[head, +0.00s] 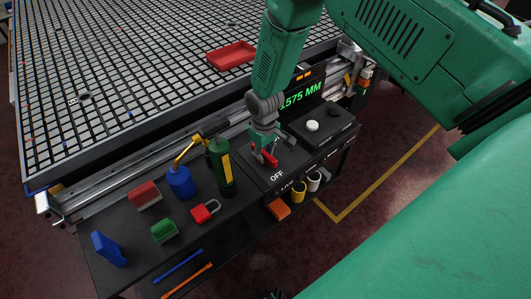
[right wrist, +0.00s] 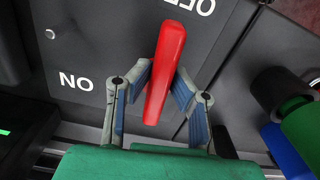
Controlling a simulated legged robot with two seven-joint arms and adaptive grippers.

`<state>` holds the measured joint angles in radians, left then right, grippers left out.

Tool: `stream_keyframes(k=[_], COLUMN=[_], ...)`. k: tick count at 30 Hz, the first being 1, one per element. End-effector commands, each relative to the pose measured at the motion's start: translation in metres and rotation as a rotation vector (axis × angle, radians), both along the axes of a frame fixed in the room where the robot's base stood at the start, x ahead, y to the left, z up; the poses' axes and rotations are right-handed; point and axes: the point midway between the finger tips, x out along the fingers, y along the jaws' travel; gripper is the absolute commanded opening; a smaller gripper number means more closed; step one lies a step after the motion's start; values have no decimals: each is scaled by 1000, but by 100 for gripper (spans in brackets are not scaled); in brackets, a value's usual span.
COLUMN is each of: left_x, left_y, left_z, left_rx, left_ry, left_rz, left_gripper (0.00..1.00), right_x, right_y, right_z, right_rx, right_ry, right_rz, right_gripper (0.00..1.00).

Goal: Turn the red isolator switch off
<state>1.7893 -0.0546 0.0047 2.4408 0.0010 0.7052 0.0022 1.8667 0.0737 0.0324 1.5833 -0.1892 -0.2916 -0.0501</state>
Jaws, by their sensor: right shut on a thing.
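The red isolator switch handle (head: 272,160) is on a dark panel at the right part of the black bench, with the OFF label (head: 277,176) just in front of it. In the right wrist view the handle (right wrist: 166,65) stands almost upright in the picture, leaning slightly right, its upper end beside the upside-down OFF label. The ON label (right wrist: 76,81) is to its left. My right gripper (head: 265,154) is over the panel; in the wrist view its two fingers (right wrist: 160,84) are shut on the handle from both sides. My left gripper is not in view.
A green-and-black bottle (head: 220,165), blue oil can (head: 181,183) and red padlock (head: 205,211) stand left of the panel. A box with a white button (head: 312,126) is to its right. A display (head: 301,93) is behind. The grid table (head: 130,80) has a red tray (head: 231,55).

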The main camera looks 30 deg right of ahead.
Motion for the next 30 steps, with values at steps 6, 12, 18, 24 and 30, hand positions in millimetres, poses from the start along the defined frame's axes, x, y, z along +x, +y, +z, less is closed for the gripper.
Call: stream_keyframes(k=[6, 12, 18, 24, 30], left_x=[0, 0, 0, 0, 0], left_y=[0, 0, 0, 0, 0], left_z=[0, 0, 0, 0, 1], left_rx=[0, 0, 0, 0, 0], left_ry=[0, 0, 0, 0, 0], left_rz=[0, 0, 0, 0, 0], left_gripper=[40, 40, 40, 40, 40], right_x=[8, 8, 8, 8, 5], right_y=[3, 3, 2, 2, 0], right_z=[3, 4, 4, 4, 3], right_rx=[5, 4, 4, 4, 3], right_ry=[-20, -21, -21, -22, -15], right_rz=[-74, -104, -108, -109, -108], right_gripper=[0, 0, 0, 20, 36])
